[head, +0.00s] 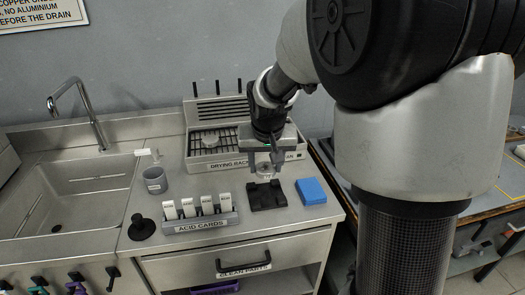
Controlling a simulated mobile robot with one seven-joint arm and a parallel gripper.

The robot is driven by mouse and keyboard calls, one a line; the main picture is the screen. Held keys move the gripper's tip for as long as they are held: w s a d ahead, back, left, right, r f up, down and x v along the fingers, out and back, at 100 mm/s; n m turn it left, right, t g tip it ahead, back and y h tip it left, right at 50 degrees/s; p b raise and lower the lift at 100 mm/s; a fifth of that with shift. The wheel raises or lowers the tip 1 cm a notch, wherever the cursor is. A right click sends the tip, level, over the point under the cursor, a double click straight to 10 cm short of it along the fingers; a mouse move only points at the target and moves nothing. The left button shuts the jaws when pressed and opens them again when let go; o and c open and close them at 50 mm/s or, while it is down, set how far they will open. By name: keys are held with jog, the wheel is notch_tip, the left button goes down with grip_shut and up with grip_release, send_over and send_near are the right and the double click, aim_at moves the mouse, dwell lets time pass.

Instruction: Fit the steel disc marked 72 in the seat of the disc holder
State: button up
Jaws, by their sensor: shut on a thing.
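My gripper (265,169) is in the head view, pointing down above the black disc holder (266,196). It is shut on a small pale piece, most likely the steel disc (265,174), held between the fingertips and apart from the holder. The disc is too small here to read any mark. The disc holder is a low black block lying on the steel counter. Its seat is not clear at this size.
A blue block (311,191) lies close to the right of the holder. The acid cards rack (200,222) stands to the left. The drying rack (205,161) is behind, partly hidden by my arm.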

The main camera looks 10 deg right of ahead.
aim_at(267, 178)
jog(key=shift+s+f, duration=0.35)
jog(key=shift+s, duration=0.2)
jog(key=shift+f+b, duration=1.55)
jog(key=shift+f, duration=0.45)
jog(key=shift+f+b, duration=0.3)
jog(key=shift+f, duration=0.35)
jog(key=shift+f+b, duration=0.15)
jog(key=shift+b, duration=0.25)
jog(key=shift+f+b, duration=0.3)
jog(key=shift+f, duration=0.1)
jog(key=shift+f, duration=0.1)
